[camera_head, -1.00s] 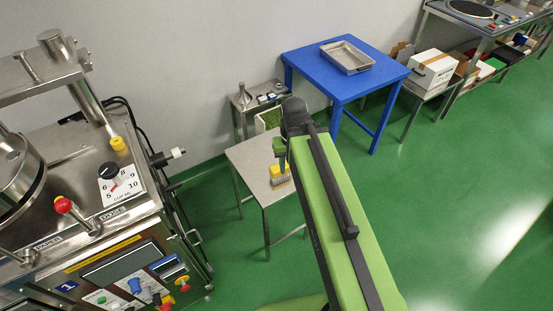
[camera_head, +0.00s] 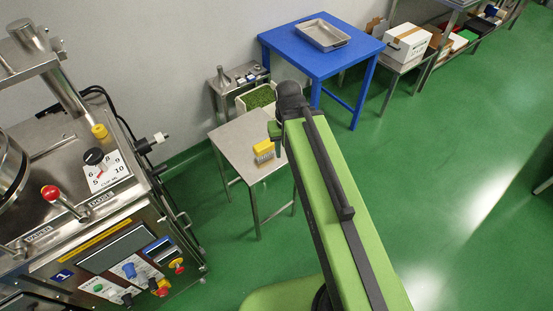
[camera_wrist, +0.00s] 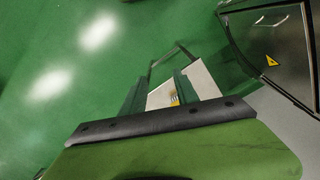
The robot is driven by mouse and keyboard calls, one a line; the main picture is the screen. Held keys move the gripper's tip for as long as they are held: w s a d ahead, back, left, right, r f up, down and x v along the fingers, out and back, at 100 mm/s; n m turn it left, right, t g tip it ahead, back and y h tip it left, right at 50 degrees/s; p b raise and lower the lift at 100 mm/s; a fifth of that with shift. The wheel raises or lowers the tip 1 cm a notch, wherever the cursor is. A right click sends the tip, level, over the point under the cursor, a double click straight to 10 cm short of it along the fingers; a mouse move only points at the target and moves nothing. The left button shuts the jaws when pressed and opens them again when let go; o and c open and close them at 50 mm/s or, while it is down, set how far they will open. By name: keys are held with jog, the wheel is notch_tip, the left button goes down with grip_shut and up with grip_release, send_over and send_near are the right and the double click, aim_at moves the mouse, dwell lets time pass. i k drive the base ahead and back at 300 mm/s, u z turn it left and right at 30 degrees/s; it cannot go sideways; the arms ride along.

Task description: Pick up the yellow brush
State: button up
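The yellow brush (camera_head: 264,147), with a yellow top and pale bristles below, stands on the small steel table (camera_head: 234,137) near its right edge. In the wrist view only a small yellow-and-white part of the brush (camera_wrist: 174,99) shows between my fingers, beyond the dark edge of my arm. My gripper (camera_wrist: 160,92) shows there as two dark green fingers, spread apart with nothing held between them. In the head view my gripper (camera_head: 275,131) is mostly hidden by my arm's end, just right of and above the brush in the picture.
A machine with knobs and a red-topped lever (camera_head: 50,193) stands at the left. A bin of green material (camera_head: 259,97) is behind the small table. A blue table (camera_head: 312,62) with a metal tray (camera_head: 323,35) is further back. Green floor (camera_head: 450,150) is open at the right.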

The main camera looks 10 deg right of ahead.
aim_at(265, 147)
jog(key=z, duration=0.25)
jog(key=k, duration=0.3)
jog(key=u, duration=2.25)
jog(key=k, duration=1.05)
jog(key=z, duration=0.55)
jog(key=i, duration=2)
